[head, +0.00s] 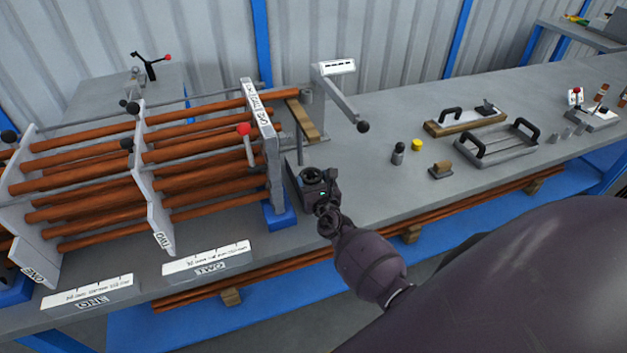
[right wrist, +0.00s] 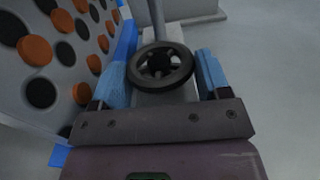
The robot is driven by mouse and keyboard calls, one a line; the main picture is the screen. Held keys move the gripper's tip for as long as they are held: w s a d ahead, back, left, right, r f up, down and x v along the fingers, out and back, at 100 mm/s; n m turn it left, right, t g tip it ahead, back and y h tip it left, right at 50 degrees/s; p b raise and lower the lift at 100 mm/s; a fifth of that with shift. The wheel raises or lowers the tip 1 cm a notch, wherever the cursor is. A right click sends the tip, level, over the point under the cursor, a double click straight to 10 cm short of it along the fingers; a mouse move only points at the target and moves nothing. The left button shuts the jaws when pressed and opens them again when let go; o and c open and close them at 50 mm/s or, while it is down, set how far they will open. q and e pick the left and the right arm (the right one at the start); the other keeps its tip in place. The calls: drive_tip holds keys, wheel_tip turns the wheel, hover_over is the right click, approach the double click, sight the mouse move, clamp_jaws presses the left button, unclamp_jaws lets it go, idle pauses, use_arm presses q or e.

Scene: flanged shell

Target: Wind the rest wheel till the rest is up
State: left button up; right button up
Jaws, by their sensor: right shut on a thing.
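The rest wheel (right wrist: 160,68), a black spoked wheel, shows in the right wrist view on a grey block. My right gripper (right wrist: 165,78) is shut on it, with a blue-padded finger on either side of the rim. In the head view my right gripper (head: 316,186) is at the right end of the tube bundle, and its body mostly hides the wheel. A thin grey post (head: 299,148) rises behind it. The wood-topped bar (head: 302,120), which looks like the rest, is near the top of the end plate, beside the upper tubes. My left gripper is out of view.
The end plate (head: 272,165) and copper-coloured tubes (head: 190,160) stand close on the left. Small parts and a handled tray (head: 495,145) lie farther right. The bench between is clear.

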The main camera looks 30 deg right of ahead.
drive_tip(key=shift+w+a+r+m+g+h+p, duration=0.15)
drive_tip(key=shift+m+g+h+p, duration=0.4)
drive_tip(key=shift+h, duration=0.55)
drive_tip(key=shift+a+m+g+h, duration=0.1)
drive_tip(key=shift+m+g+h, duration=0.25)
drive_tip(key=shift+m+h, duration=0.7)
drive_tip(key=o, duration=0.9)
drive_tip(key=v, duration=1.1)
